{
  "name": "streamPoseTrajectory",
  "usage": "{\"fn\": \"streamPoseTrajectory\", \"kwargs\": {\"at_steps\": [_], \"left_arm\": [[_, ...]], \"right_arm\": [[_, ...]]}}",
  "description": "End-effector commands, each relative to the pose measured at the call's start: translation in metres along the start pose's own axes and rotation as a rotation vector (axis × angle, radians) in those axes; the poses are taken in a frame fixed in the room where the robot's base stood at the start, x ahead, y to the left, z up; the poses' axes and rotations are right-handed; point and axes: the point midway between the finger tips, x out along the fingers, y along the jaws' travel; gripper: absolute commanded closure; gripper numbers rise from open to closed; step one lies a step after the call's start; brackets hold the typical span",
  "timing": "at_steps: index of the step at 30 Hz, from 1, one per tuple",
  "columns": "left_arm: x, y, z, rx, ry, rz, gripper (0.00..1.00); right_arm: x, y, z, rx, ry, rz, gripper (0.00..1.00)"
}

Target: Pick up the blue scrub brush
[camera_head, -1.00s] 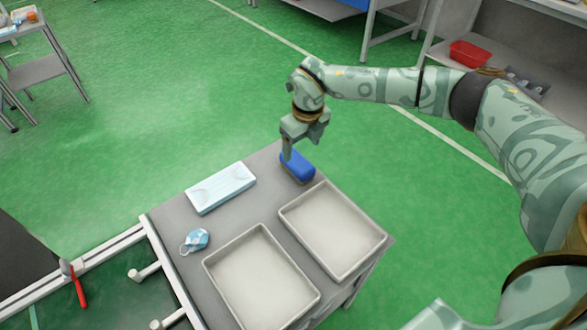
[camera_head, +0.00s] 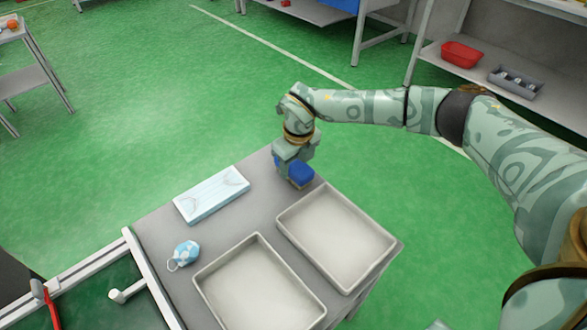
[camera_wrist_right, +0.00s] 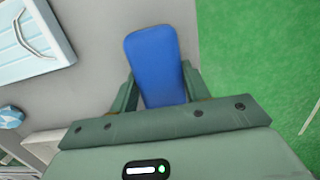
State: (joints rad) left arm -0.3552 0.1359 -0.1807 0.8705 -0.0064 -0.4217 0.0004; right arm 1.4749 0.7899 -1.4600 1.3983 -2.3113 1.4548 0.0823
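The blue scrub brush (camera_head: 301,173) is at the far corner of the grey table (camera_head: 262,205), beyond the right-hand tray. My right gripper (camera_head: 290,172) is down over it and partly hides it. In the right wrist view the brush (camera_wrist_right: 155,65) lies between the two fingers of the gripper (camera_wrist_right: 158,85), one finger close along each side. Whether the fingers press on it or only stand around it cannot be told. I see no clear gap under the brush. My left gripper is not in view.
Two empty pale trays, the left one (camera_head: 240,318) and the right one (camera_head: 318,264), fill the table's near side. A flat pale-blue mask pack (camera_head: 211,195) and a small blue-white mask (camera_head: 186,252) lie left of them. A red bin (camera_head: 461,54) is on a far shelf.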

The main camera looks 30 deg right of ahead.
Motion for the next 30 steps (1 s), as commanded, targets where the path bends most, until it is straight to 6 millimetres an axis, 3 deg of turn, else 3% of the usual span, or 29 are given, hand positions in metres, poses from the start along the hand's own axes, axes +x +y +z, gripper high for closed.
{"fn": "streamPoseTrajectory", "kwargs": {"at_steps": [5,14,19,27,30], "left_arm": [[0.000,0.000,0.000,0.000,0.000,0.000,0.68],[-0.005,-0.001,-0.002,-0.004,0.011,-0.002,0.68],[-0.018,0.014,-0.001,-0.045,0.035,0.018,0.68],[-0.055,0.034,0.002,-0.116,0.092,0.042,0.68],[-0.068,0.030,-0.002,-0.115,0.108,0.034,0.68]], "right_arm": [[0.000,0.000,0.000,0.000,0.000,0.000,0.80],[-0.009,0.000,0.001,0.001,-0.002,-0.001,0.80],[-0.042,0.000,0.006,0.000,-0.009,-0.002,0.80],[-0.113,0.008,-0.039,-0.002,-0.010,-0.001,0.80],[-0.123,0.012,-0.066,-0.002,-0.004,0.000,0.80]]}}
